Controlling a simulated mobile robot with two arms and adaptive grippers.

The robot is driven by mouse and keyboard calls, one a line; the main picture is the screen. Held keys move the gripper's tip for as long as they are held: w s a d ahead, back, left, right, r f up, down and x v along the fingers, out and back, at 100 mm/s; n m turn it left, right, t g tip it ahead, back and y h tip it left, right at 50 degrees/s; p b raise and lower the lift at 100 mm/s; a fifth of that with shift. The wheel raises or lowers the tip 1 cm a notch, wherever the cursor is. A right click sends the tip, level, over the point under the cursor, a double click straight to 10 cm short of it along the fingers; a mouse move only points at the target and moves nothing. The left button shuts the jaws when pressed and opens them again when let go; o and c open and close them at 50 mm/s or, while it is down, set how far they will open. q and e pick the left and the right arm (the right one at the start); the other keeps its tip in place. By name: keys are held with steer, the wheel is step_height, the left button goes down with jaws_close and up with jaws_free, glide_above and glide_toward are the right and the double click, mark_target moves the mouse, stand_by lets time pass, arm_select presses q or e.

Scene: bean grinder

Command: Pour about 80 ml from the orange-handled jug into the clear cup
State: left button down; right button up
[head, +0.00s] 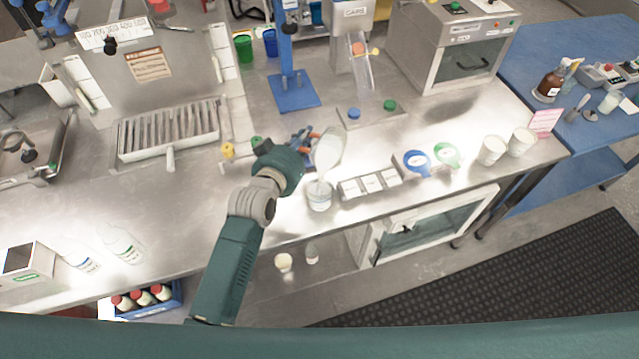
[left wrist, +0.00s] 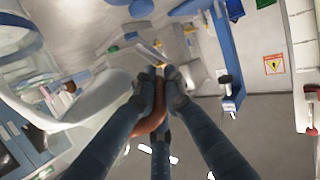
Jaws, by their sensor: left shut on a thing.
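The orange-handled jug (head: 328,150) is pale and translucent. It is tilted steeply above the clear cup (head: 319,196), with its lower end just over the cup's mouth. A narrow whitish streak joins the two; I cannot tell whether it is liquid or spout. The cup stands upright on the steel counter. My left gripper (head: 303,141) is shut on the jug's orange handle. In the left wrist view, the gripper's fingers (left wrist: 162,80) close around the handle (left wrist: 153,122), with the jug's pale body (left wrist: 90,106) to the left. The level in the cup is unclear. My right gripper is out of view.
White square containers (head: 370,183) stand right of the cup, then a blue tape roll (head: 416,163) and a green one (head: 446,155). Two white cups (head: 492,150) (head: 521,141) stand farther right. A blue stand (head: 292,90) is behind. The counter's front edge is close to the cup.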

arm_select(q)
steer(key=shift+s+r+b, duration=0.1)
steer(key=shift+s+b, duration=0.05)
steer(key=shift+b, duration=0.15)
steer(key=shift+r+t, duration=0.1)
steer(key=shift+t, duration=0.2)
steer(key=g+p, duration=0.1)
steer(key=p, duration=0.1)
steer(key=g+p, duration=0.1)
steer(key=p, duration=0.1)
steer(key=shift+w+d+r, duration=0.15)
steer(key=shift+w+d, duration=0.05)
steer(key=shift+s+d+f+g+y+p, duration=0.15)
steer(key=shift+f+g+y+p, duration=0.25)
steer(key=shift+f+g+p, duration=0.7)
steer(key=shift+s+f+b, duration=0.1)
steer(key=shift+f+b, duration=0.2)
steer(key=g+p, duration=0.2)
steer(key=p, duration=0.3)
steer(key=shift+s+d+f+y+p, duration=0.1)
steer(key=shift+d+y+p, duration=0.05)
steer(key=shift+y+p, duration=0.25)
